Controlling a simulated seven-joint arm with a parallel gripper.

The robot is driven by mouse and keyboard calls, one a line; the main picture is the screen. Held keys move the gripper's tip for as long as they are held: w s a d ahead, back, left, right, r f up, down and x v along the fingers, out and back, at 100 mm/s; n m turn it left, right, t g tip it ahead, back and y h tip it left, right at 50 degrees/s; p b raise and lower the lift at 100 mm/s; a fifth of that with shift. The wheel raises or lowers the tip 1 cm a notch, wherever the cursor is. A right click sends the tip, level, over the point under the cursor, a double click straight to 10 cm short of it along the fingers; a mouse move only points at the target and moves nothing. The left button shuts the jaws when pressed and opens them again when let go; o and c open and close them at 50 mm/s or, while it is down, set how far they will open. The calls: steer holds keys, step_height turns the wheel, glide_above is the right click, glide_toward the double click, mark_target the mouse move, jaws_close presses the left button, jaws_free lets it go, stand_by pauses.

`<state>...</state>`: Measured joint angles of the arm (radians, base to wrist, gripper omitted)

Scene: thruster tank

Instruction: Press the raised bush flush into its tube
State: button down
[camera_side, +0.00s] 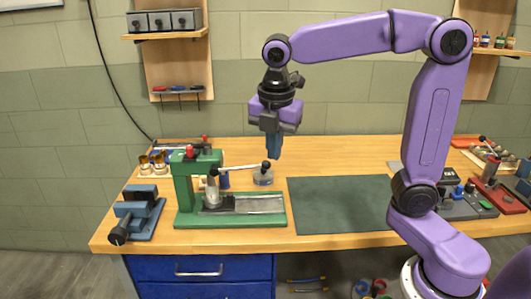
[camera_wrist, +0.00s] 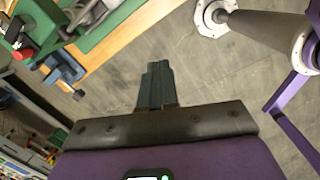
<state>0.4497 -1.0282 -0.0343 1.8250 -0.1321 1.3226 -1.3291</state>
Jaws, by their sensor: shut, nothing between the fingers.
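A green press (camera_side: 186,187) stands on the left of the wooden table in the side view, with a lever with dark ball ends and a grey metal bed. A light grey cylindrical part (camera_side: 212,190) stands at the press, by the near end of the bed. I cannot make out the raised bush or its tube for certain at this size. My gripper (camera_side: 274,155) is shut and empty, pointing down, above and to the right of the press. In the wrist view its blue fingers (camera_wrist: 157,72) are together, and part of the green press (camera_wrist: 40,28) shows at the upper left.
A blue vise (camera_side: 138,212) sits left of the press. A dark green mat (camera_side: 340,203) lies clear in the middle. Red and grey fixtures (camera_side: 490,178) crowd the right side.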

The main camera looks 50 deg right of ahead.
mark_target(267, 161)
steer(key=w+d+r+n+h, duration=0.1)
steer(key=w+d+r+n, duration=0.45)
steer(key=w, duration=0.25)
steer(key=shift+m, duration=0.35)
steer(key=x, duration=1.3)
steer(key=shift+w+a+f, duration=0.1)
steer(key=shift+a+f, duration=0.1)
steer(key=shift+f, duration=0.2)
steer(key=shift+x, duration=0.9)
steer(key=shift+s+d, duration=0.1)
steer(key=shift+s, duration=0.1)
steer(key=shift+r, duration=0.5)
steer(key=v, duration=1.4)
steer(key=shift+s+f, duration=0.1)
